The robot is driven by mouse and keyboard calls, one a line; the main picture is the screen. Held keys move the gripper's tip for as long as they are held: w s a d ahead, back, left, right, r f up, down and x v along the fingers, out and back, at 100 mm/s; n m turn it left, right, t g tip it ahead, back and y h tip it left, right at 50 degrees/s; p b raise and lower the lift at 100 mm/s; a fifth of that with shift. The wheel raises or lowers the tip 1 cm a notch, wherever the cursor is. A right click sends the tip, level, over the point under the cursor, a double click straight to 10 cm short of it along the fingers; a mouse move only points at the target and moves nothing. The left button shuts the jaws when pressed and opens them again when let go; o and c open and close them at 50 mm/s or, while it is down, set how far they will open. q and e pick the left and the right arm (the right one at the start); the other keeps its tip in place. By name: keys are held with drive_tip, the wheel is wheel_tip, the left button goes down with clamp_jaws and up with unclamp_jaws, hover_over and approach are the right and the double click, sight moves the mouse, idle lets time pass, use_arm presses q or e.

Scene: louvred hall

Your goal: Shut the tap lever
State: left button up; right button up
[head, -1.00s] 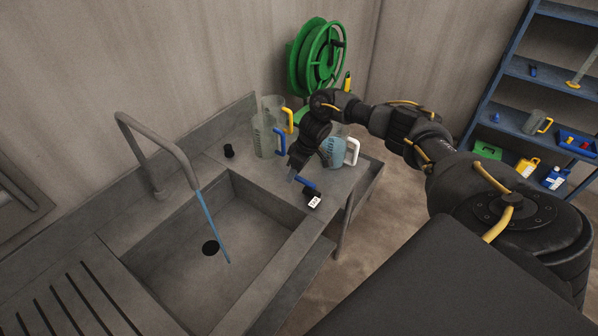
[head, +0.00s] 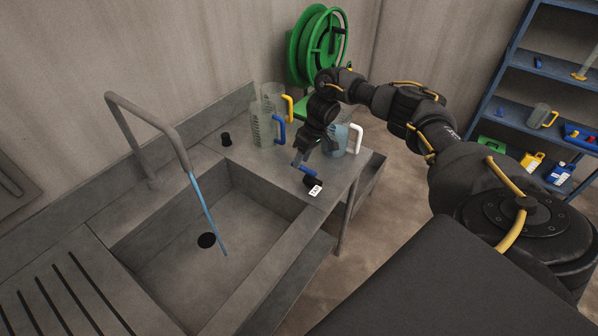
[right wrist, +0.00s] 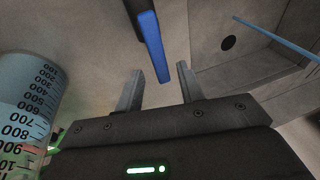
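The tap lever (head: 304,169) is a blue bar on a dark base at the front right corner of the sink counter. In the right wrist view the blue lever (right wrist: 151,45) runs down to the space between the fingertips. My right gripper (head: 312,158) is above the lever, fingers pointing down. In the wrist view my right gripper (right wrist: 158,78) is open, with a gap on both sides of the lever. The grey tap spout (head: 150,118) pours a blue water stream (head: 208,214) into the sink (head: 170,262). My left gripper is out of view.
A jug with a white handle (head: 355,140) stands close behind my right gripper. Jugs with a blue handle (head: 279,130) and a yellow handle (head: 289,108) stand farther left. A black knob (head: 226,139) is on the counter. A green hose reel (head: 318,45) and a blue shelf (head: 520,62) are behind.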

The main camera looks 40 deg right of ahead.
drive_tip(key=shift+b+x, duration=0.6)
drive_tip(key=shift+x, duration=1.3)
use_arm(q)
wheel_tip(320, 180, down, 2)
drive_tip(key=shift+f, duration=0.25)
use_arm(e)
clamp_jaws()
